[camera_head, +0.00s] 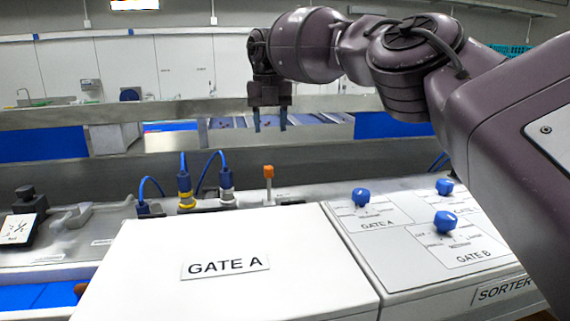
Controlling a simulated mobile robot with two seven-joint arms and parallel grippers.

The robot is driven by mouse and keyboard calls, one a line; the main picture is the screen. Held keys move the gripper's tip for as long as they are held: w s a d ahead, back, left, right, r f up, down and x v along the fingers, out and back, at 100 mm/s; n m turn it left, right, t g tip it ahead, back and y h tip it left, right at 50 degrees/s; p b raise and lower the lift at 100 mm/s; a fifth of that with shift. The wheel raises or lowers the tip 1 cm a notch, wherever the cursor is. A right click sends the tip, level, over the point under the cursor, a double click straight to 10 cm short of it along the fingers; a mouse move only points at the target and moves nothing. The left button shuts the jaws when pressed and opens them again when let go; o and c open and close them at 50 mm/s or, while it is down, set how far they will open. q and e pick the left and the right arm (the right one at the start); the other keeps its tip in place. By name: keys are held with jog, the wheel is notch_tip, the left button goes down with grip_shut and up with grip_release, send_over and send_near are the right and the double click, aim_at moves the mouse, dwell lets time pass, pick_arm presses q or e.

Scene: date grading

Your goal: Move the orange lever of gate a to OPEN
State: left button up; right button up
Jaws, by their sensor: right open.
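The orange-tipped lever (268,172) stands upright behind the white GATE A box (300,262), on a thin metal stem. My right gripper (270,122) hangs pointing down above and beyond the lever in the picture, with a clear gap between them. Its two blue-tipped fingers are apart, with nothing between them. The lever's base is partly hidden by the box's rear edge. Any OPEN marking by the lever cannot be read. My left gripper is not in the picture.
Blue cables with connectors (186,190) rise left of the lever. A SORTER panel (420,235) with several blue knobs is at right, below my right arm. Metal rails (90,161) run behind. A black device (24,220) stands at far left.

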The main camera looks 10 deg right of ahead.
aim_at(269, 166)
jog(key=shift+n, duration=0.6)
jog(key=f, duration=1)
jog(key=shift+s+a+f+p, duration=0.3)
jog(key=shift+s+a+f, duration=0.05)
jog(key=shift+f, duration=0.05)
jog(key=shift+c, duration=0.3)
grip_shut()
